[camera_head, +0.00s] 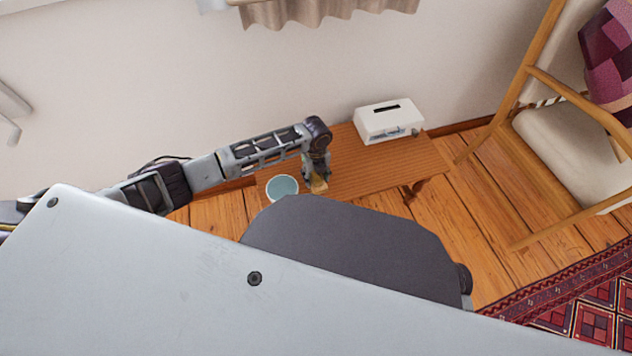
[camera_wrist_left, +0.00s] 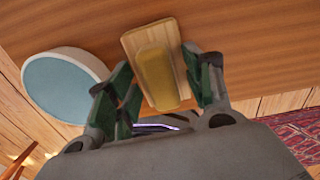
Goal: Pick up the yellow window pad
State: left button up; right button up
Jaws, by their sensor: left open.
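The yellow window pad (camera_wrist_left: 158,76) shows in the left wrist view as a yellow block on a lighter wooden backing. It is over the wooden table (camera_wrist_left: 235,40). My left gripper (camera_wrist_left: 165,95) is open, with one green-padded finger on each side of the pad. I cannot tell whether either finger touches it. In the head view my left gripper (camera_head: 315,180) points down at the table's near edge, and the pad (camera_head: 319,186) shows only as a small tan patch beside it. My right gripper is not in view.
A round container with a blue-green top (camera_head: 282,187) stands close to the left of my left gripper. A white box (camera_head: 388,121) sits at the table's far end. A wooden armchair (camera_head: 560,150) and a red rug (camera_head: 585,315) are at right. The table's middle is clear.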

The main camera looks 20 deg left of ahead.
pick_arm(q)
jog(key=shift+f, duration=0.1)
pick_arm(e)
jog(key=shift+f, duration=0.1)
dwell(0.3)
pick_arm(q)
grip_shut()
jog(key=shift+r, duration=0.2)
jog(key=shift+r+p, duration=0.35)
jog(key=shift+r, duration=0.2)
notch_tip(320, 180, up, 7)
jog(key=p, duration=0.3)
jog(key=shift+r, duration=0.8)
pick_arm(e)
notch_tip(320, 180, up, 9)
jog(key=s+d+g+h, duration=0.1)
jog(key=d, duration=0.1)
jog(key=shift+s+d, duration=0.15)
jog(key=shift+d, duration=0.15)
